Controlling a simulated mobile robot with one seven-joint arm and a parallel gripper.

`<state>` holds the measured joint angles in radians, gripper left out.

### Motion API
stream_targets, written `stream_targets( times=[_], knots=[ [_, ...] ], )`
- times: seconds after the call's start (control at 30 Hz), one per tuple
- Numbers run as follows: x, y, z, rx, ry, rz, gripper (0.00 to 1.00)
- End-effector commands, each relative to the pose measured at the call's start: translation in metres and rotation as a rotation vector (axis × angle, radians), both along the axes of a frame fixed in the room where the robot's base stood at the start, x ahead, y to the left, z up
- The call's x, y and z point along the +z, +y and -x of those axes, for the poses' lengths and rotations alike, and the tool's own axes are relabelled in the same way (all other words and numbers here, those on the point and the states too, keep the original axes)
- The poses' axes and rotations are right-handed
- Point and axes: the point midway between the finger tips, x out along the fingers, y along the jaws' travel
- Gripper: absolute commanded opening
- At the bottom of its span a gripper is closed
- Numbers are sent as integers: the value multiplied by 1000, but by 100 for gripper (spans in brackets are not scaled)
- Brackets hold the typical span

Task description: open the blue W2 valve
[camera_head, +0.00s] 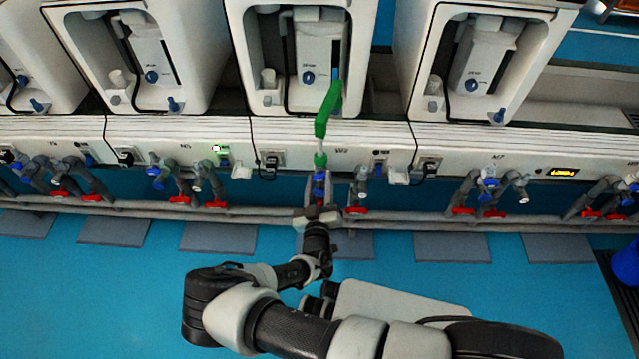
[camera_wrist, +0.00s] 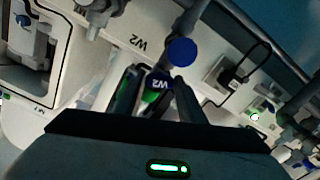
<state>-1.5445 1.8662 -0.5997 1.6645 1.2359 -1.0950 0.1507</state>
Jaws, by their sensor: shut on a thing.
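The blue W2 valve (camera_head: 319,180) is on the pipework below the panel marked W2, in the middle of the head view. In the wrist view the blue valve part marked W2 (camera_wrist: 160,82) sits between my two dark fingers. My gripper (camera_head: 318,205) reaches it from the front and is shut on it. The fingers and wrist hide much of the valve, so its turn angle is hard to tell. A round blue cap (camera_wrist: 181,52) lies just beyond the fingers in the wrist view.
A green handle-like piece (camera_head: 329,105) stands above the valve in front of the middle unit. Red-handled valves (camera_head: 355,210) and grey pipes (camera_head: 420,220) run close on both sides. The blue floor (camera_head: 100,285) at the left is clear.

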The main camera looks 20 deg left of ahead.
Motion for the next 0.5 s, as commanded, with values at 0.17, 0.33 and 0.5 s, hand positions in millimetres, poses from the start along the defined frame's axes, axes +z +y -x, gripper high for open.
stream_targets(
  times=[0.17,0.33,0.5],
  knots=[
    [1,0,-1,-2,-43,180,14],
    [1,0,-1,0,-63,256,14],
    [1,0,-1,0,-64,258,14]
  ],
)
